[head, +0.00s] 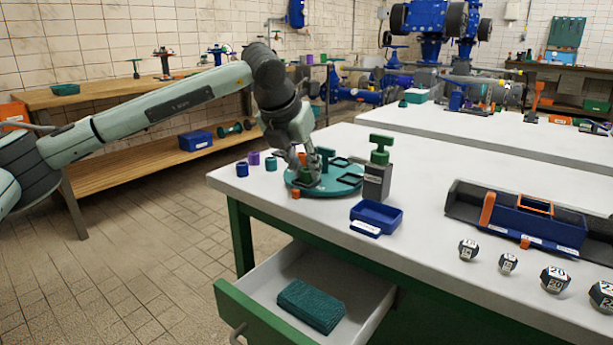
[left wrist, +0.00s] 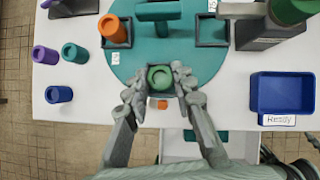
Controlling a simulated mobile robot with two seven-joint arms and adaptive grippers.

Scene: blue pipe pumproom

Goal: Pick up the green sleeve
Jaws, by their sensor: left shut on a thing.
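The green sleeve (left wrist: 160,78) is a short upright ring with a dark hole, seen from above in the left wrist view. My left gripper (left wrist: 160,80) is shut on it, one finger on each side. It sits at the near edge of the round teal turntable (left wrist: 130,62), with a dark square frame around it; I cannot tell if it is lifted. In the head view my left gripper (head: 302,183) reaches down over the turntable (head: 330,188) and I cannot make out the sleeve there.
An orange sleeve (left wrist: 114,29) stands in another square holder. Purple (left wrist: 45,55), teal (left wrist: 75,53) and blue (left wrist: 59,94) sleeves stand left of the turntable. A blue bin (head: 377,215) and a grey block with a green valve handle (head: 378,180) stand right. A drawer (head: 265,290) is open below.

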